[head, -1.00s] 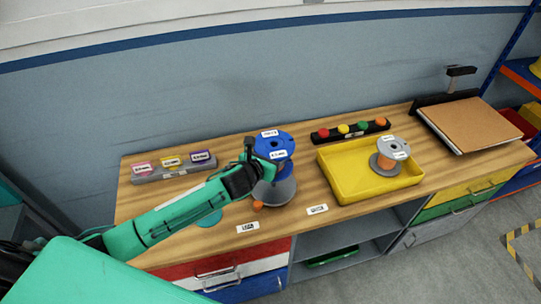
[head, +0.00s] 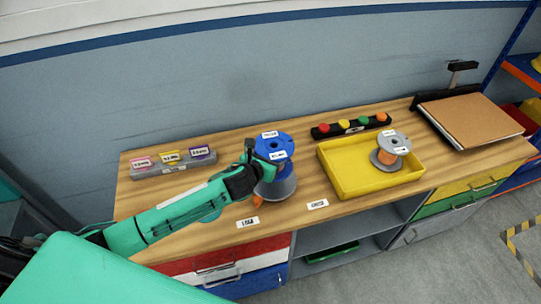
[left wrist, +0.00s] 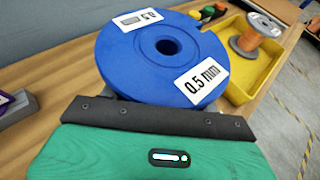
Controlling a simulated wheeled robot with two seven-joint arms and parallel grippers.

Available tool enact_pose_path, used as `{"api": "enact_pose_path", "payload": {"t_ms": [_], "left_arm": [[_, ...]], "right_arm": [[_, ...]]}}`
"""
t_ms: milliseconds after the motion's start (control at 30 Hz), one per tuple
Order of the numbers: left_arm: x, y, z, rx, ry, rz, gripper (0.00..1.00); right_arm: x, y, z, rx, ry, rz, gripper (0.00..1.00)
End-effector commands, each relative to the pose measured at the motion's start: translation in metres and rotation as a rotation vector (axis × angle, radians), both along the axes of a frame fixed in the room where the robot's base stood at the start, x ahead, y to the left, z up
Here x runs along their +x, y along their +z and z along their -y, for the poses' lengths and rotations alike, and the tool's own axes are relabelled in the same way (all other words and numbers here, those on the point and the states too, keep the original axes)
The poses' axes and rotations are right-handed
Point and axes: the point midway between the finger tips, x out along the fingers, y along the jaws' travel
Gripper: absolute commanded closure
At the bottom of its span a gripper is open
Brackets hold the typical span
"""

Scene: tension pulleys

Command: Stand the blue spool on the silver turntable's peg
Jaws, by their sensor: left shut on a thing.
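The blue spool (head: 273,145) is upright above the silver turntable (head: 284,188), at the middle of the wooden bench. It carries white labels, and its top and centre hole fill the middle of the left wrist view (left wrist: 150,70). My left gripper (head: 255,165) is shut on the spool from its left side. The turntable's peg is hidden behind the spool and gripper, so I cannot tell whether the spool is around it or resting on the turntable. My right gripper is not in view.
A yellow tray (head: 345,184) to the right holds a grey spool with orange winding (head: 388,152). Behind are a black rack with coloured knobs (head: 350,127) and, at left, a grey labelled holder (head: 172,164). A brown board (head: 470,122) lies at far right.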

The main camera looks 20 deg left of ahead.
Motion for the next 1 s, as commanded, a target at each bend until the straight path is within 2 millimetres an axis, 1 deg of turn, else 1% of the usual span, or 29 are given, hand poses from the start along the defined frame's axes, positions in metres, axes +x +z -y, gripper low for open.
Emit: {"api": "enact_pose_path", "payload": {"t_ms": [400,733,1000], "left_arm": [[0.0007,0.0023,0.0,0.0,0.0,0.004,0.82],[0.0009,0.003,-0.0001,0.001,-0.001,0.003,0.82],[0.0008,0.0018,0.0,0.0,0.0,0.004,0.82]], "right_arm": [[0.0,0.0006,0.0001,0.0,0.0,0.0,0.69],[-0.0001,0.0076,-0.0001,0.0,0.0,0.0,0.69],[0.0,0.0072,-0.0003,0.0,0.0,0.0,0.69]]}}
